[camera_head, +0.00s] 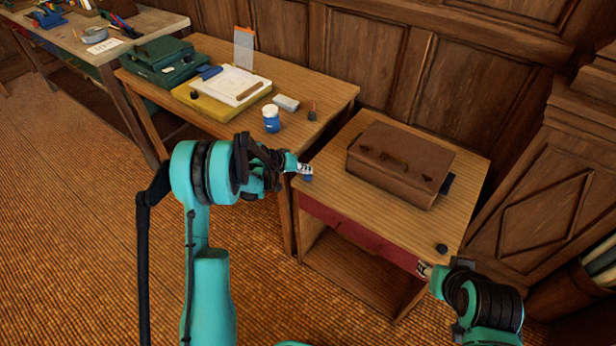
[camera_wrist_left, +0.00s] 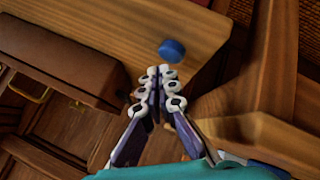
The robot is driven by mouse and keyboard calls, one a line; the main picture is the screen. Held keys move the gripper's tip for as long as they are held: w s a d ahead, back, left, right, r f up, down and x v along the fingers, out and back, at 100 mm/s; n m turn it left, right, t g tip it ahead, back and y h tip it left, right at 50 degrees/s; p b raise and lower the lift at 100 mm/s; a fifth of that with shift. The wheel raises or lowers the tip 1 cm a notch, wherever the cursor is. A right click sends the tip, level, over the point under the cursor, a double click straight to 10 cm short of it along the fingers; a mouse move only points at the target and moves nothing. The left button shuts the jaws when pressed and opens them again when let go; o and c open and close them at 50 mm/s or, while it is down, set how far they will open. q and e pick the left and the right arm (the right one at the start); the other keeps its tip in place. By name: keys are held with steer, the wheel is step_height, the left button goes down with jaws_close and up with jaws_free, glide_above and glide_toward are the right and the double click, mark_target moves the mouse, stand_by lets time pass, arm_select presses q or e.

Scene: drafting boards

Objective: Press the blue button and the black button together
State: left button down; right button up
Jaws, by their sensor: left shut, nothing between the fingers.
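The blue button (camera_head: 308,178) sits at the left edge of the small wooden table. It is a round blue disc in the left wrist view (camera_wrist_left: 172,50). My left gripper (camera_head: 305,168) is at the blue button, partly covering it in the head view. In the left wrist view the shut, empty fingertips (camera_wrist_left: 160,72) point at the button with a small gap in the picture; contact cannot be told. The black button (camera_head: 442,248) is near the table's front right corner. My right gripper (camera_head: 423,268) is beside the front edge, just left of and below the black button in the picture.
A brown leather case (camera_head: 400,165) lies on the small table (camera_head: 345,205), between the buttons and the panelled wall. The table to the left (camera_head: 335,90) holds a blue-and-white jar (camera_head: 271,118), a yellow board (camera_head: 215,112) and a green case (camera_head: 160,62).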

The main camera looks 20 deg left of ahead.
arm_select(q)
steer(key=shift+f, duration=0.3)
arm_select(e)
steer(key=shift+f, duration=0.35)
arm_select(q)
steer(key=shift+f+b, duration=0.6)
steer(key=shift+b, duration=0.15)
arm_select(e)
steer(key=shift+f, duration=0.5)
steer(key=shift+c, duration=0.3)
jaws_close()
stand_by(0.7)
